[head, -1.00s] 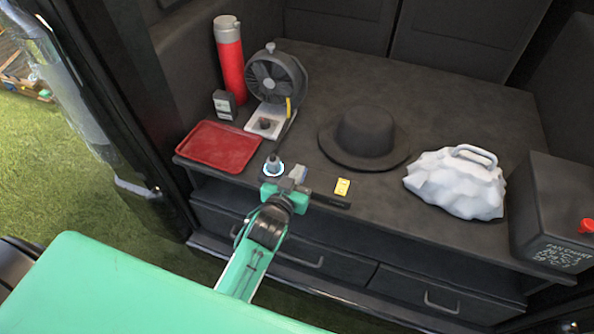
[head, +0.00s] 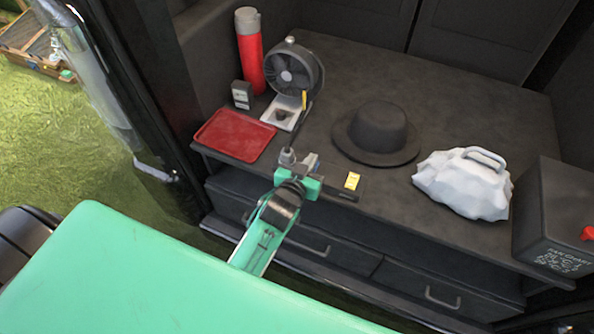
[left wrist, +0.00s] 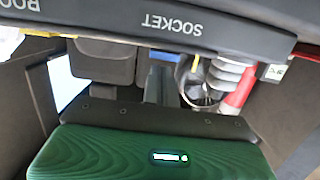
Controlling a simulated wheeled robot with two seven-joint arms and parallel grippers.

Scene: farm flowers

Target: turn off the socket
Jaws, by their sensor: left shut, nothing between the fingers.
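A dark switch bar (head: 345,192) sits at the counter's front edge, partly hidden by my left gripper. In the left wrist view a dark panel (left wrist: 120,17) carries the upside-down word SOCKET. A small grey round knob-like part (head: 287,157) stands at the left end of the bar and shows no glow. My left gripper (head: 303,168) is shut and empty, right beside this part; I cannot tell whether they touch. The fingertips are not clear in the left wrist view. My right gripper is not in view.

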